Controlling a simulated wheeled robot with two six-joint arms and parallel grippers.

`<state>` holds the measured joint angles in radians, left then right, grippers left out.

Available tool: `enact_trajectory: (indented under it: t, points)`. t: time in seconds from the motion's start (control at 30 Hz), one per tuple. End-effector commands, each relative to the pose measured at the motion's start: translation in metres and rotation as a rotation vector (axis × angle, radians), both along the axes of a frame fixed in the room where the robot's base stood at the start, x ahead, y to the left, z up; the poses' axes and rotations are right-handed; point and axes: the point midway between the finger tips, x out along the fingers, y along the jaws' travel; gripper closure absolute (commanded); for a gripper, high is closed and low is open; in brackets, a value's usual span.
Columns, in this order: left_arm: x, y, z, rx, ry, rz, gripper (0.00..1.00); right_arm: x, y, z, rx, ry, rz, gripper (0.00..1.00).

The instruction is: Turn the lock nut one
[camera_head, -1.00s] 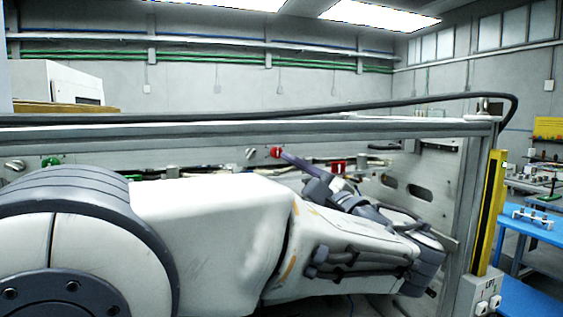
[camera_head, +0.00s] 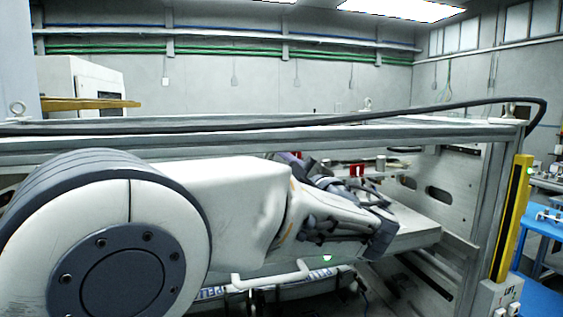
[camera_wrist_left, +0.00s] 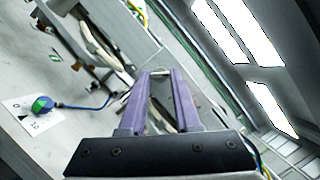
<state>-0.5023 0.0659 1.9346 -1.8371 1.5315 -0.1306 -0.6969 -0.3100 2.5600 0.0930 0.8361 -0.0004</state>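My left arm crosses the head view from the left and covers much of the machine. My left gripper (camera_head: 290,157) shows there only as a small purple part behind the arm. In the left wrist view its two purple fingers (camera_wrist_left: 161,74) stand apart. A short light metal piece shows between the fingertips; I cannot tell whether they touch it. I cannot make out lock nut one for certain. A blue-green knob (camera_wrist_left: 42,103) sits by a white scale plate (camera_wrist_left: 24,122) left of the gripper in the wrist view. My right gripper is not in view.
A metal frame bar (camera_head: 400,135) with a black cable runs across above the arm. A yellow post (camera_head: 512,215) stands at the right. A red block (camera_head: 357,170) lies beyond the wrist. A white handle (camera_head: 271,277) is below the arm. A blue table (camera_head: 541,226) stands far right.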

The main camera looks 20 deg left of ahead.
Motion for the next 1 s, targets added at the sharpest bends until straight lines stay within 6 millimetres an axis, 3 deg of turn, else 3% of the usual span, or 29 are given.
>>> enact_trajectory:
  t: [0.47,1.0]
  points:
    - [-0.001,0.001,-0.002,0.064,0.043,0.001,1.00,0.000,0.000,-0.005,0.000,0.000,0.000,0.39]
    - [-0.003,0.004,-0.005,0.445,0.301,0.002,1.00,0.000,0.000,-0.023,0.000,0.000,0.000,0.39]
